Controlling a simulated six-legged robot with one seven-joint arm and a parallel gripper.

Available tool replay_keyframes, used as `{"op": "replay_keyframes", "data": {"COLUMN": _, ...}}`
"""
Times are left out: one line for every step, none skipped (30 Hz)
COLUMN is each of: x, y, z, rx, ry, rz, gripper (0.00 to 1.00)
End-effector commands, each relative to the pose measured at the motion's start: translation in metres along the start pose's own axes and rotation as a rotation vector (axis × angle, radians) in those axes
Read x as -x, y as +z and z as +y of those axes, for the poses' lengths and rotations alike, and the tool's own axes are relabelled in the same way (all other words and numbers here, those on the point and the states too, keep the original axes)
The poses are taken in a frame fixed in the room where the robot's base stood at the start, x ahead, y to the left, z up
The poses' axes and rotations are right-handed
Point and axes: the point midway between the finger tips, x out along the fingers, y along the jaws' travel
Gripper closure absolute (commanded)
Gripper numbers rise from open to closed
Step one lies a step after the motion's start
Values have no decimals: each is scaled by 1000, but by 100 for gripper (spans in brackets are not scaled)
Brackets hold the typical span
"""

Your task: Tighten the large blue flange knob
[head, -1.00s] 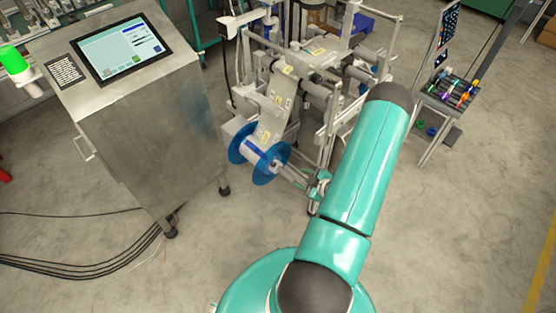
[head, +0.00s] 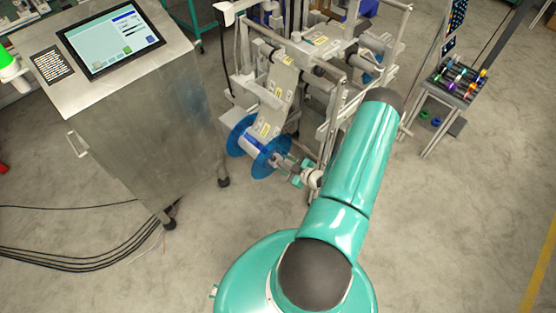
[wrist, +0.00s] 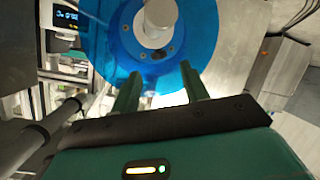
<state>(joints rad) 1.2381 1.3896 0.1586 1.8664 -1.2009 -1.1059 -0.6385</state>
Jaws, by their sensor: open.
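The blue reel flange (head: 270,164) is at the lower end of the film machine, with a second blue flange (head: 240,134) behind it on the same reel. In the wrist view the flange (wrist: 105,35) fills the upper middle, with a pale grey round hub or knob (wrist: 160,18) sticking out at its centre. My gripper (head: 294,170) is just right of the flange in the head view. In the wrist view my gripper (wrist: 161,72) is open, its two fingers apart below the hub and pointing at the flange. Nothing is between them. Whether a fingertip touches the flange cannot be told.
A metal console (head: 150,110) with a touchscreen stands left of the reel. Machine rods (wrist: 45,125) run close at the left in the wrist view. A rack of coloured spools (head: 458,80) stands at right. Black cables (head: 90,258) lie at lower left.

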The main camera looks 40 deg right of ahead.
Motion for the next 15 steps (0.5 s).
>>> {"op": "replay_keyframes", "data": {"x": -11, "y": 0, "z": 0, "rx": 2, "ry": -1, "rz": 2, "gripper": 55}}
{"op": "replay_keyframes", "data": {"x": -16, "y": 0, "z": 0, "rx": 1, "ry": -1, "rz": 1, "gripper": 55}}
{"op": "replay_keyframes", "data": {"x": -24, "y": 0, "z": 0, "rx": 0, "ry": 0, "rz": 2, "gripper": 55}}
{"op": "replay_keyframes", "data": {"x": -28, "y": 0, "z": 1, "rx": 0, "ry": 0, "rz": 1, "gripper": 55}}
{"op": "replay_keyframes", "data": {"x": -33, "y": 0, "z": 1, "rx": 0, "ry": -1, "rz": 0, "gripper": 55}}
{"op": "replay_keyframes", "data": {"x": -38, "y": 0, "z": 2, "rx": 1, "ry": 0, "rz": 0, "gripper": 55}}
{"op": "replay_keyframes", "data": {"x": -41, "y": 0, "z": 2, "rx": 0, "ry": 0, "rz": 1, "gripper": 55}}
{"op": "replay_keyframes", "data": {"x": -44, "y": 0, "z": 2, "rx": 0, "ry": 0, "rz": 1, "gripper": 55}}
{"op": "replay_keyframes", "data": {"x": -47, "y": 0, "z": 2, "rx": 0, "ry": 0, "rz": 1, "gripper": 55}}
{"op": "replay_keyframes", "data": {"x": -48, "y": 1, "z": 3, "rx": 0, "ry": 0, "rz": 0, "gripper": 55}}
{"op": "replay_keyframes", "data": {"x": -50, "y": 1, "z": 3, "rx": 0, "ry": 0, "rz": 0, "gripper": 55}}
{"op": "replay_keyframes", "data": {"x": -51, "y": 1, "z": 3, "rx": 0, "ry": 0, "rz": -1, "gripper": 55}}
{"op": "replay_keyframes", "data": {"x": -51, "y": 1, "z": 4, "rx": 0, "ry": 0, "rz": -1, "gripper": 55}}
{"op": "replay_keyframes", "data": {"x": -52, "y": 1, "z": 4, "rx": 0, "ry": 0, "rz": -1, "gripper": 55}}
{"op": "replay_keyframes", "data": {"x": -52, "y": 1, "z": 4, "rx": 0, "ry": 0, "rz": -1, "gripper": 55}}
